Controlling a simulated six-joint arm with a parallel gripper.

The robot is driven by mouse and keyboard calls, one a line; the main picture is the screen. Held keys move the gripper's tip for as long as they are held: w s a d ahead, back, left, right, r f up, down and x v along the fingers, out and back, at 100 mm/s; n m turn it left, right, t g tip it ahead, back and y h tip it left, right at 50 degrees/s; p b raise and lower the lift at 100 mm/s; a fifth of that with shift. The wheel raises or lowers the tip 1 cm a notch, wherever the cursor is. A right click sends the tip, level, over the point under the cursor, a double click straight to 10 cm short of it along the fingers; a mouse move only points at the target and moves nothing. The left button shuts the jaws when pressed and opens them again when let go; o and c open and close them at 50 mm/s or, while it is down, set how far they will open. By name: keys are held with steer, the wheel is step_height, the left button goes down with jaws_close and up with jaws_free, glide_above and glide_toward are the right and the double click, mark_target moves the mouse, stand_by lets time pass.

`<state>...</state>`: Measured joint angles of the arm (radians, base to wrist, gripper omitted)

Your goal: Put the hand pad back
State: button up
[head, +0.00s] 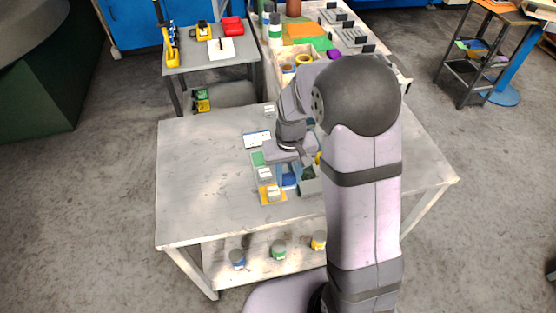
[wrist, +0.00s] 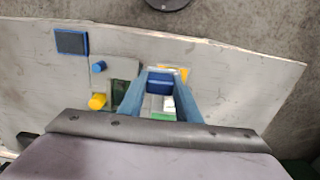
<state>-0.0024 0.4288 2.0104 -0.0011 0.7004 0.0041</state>
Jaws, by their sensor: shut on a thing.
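My gripper (wrist: 160,84) is shut on a blue pad (wrist: 159,82), seen between the two fingertips in the wrist view. I take it to be the hand pad. In the head view my gripper (head: 288,155) is over the middle of the table, and a blue patch (head: 289,180) shows just below it, right of the orange plate (head: 272,193). I cannot tell whether the pad touches the surface below. The orange plate and the green plate (head: 258,158) form part of a row with small white blocks on it. My arm hides much of the table's right side.
The table (head: 195,190) is clear on its left. A blue-framed grey panel (wrist: 72,41), a blue cylinder (wrist: 98,66) and a yellow cylinder (wrist: 97,101) are left of the gripper in the wrist view. A white card (head: 257,139) lies behind the row. Small jars (head: 278,250) stand on the lower shelf.

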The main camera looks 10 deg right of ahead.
steer(key=w+a+b, duration=0.2)
steer(key=w+b, duration=0.1)
steer(key=w, duration=0.6)
steer(key=w+a+b, duration=0.1)
steer(key=w+b, duration=0.3)
steer(key=w, duration=0.6)
steer(key=shift+w+a+f, duration=0.15)
steer(key=shift+w+a, duration=0.1)
steer(key=shift+a, duration=0.1)
steer(key=shift+f+p, duration=1.55)
steer(key=shift+f, duration=3.45)
steer(key=shift+f, duration=0.15)
steer(key=o, duration=0.9)
